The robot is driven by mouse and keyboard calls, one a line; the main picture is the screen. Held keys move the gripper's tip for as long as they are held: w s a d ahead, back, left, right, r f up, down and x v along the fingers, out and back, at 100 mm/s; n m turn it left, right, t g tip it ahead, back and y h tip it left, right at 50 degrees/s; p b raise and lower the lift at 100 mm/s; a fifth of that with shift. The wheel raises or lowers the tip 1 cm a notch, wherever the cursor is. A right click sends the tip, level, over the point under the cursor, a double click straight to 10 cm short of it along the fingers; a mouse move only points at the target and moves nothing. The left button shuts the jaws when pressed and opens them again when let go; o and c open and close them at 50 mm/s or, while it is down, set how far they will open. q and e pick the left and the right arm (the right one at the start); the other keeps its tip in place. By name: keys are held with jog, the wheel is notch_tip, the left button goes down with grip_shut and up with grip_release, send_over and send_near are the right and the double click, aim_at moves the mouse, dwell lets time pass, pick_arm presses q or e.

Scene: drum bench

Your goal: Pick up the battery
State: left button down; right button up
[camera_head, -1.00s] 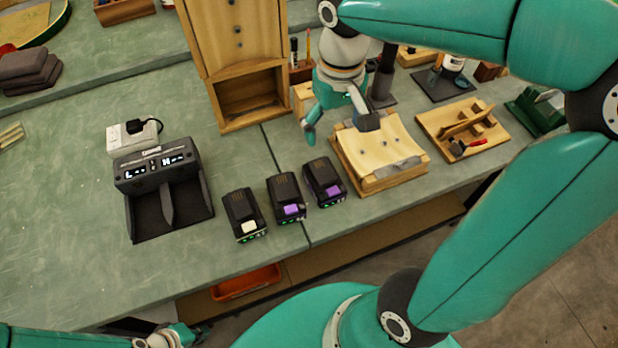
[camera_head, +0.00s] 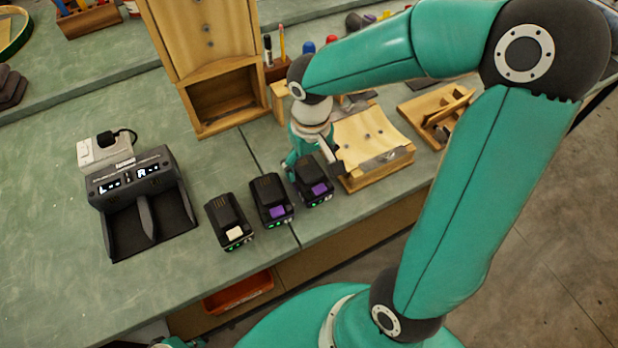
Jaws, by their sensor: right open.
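Three black batteries stand in a row on the green bench: one with a pale latch (camera_head: 230,222), a middle one with a purple latch (camera_head: 271,200) and a right one with a purple latch (camera_head: 315,184). My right gripper (camera_head: 312,160) is open, pointing down at the far end of the right battery. One finger shows on each side of that end; whether they touch it I cannot tell. The gripper hides part of that battery's back. Only a sliver of my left gripper (camera_head: 178,342) shows at the bottom edge, its jaws unclear.
A dark two-bay charger (camera_head: 143,185) with a lit display stands left of the batteries. A wooden block (camera_head: 376,178) sits close on the right, a wooden stand (camera_head: 215,95) behind. An orange bin (camera_head: 238,293) is below the bench edge. The bench left of the charger is clear.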

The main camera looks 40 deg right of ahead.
aim_at(309, 171)
jog(key=shift+w+f, duration=0.15)
jog(key=shift+f, duration=1.2)
jog(key=shift+w+f, duration=0.1)
jog(key=shift+f, duration=1.2)
jog(key=shift+r, duration=0.1)
jog(key=c, duration=1.3)
